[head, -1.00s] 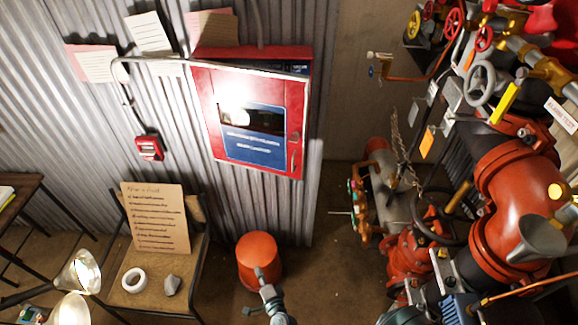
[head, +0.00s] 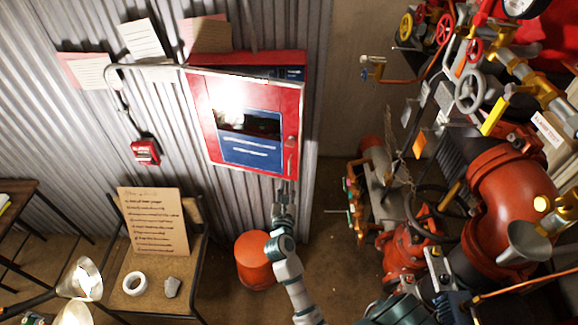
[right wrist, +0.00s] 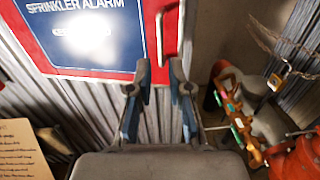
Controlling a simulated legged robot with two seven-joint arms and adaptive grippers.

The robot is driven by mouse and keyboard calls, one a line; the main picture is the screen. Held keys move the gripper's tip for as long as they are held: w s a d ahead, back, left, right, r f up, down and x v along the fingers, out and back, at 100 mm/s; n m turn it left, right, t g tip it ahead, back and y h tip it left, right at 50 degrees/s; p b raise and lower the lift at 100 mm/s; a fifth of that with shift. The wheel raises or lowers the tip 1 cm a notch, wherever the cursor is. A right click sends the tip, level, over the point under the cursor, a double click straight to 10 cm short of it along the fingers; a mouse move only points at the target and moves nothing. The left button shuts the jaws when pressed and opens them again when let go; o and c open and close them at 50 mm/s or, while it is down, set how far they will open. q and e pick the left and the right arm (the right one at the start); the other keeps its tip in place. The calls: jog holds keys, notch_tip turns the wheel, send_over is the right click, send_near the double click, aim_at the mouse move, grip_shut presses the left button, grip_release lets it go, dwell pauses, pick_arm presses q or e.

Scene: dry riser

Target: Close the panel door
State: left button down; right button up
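The red panel door (head: 204,100), with a window and a blue label, hangs on the red panel box (head: 292,57) on the wall. It stands ajar: a dark gap shows along its top edge. My right gripper (head: 284,187) is just below the door's lower right corner. In the right wrist view the gripper (right wrist: 160,75) is open and empty, its fingers apart, with the handle (right wrist: 160,40) ahead between the fingertips. I see no contact. My left gripper is not in view.
Red pipes and valves (head: 510,190) crowd the right side. A chair (head: 200,262) with a cardboard sign (head: 153,222) stands lower left, near an orange-red bucket (head: 254,260). A small red alarm box (head: 146,152) is on the corrugated wall.

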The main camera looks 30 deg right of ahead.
jog(key=x, duration=0.8)
jog(key=shift+w+d+p, duration=0.2)
jog(key=shift+w+p, duration=0.1)
jog(key=shift+p, duration=0.1)
grip_shut()
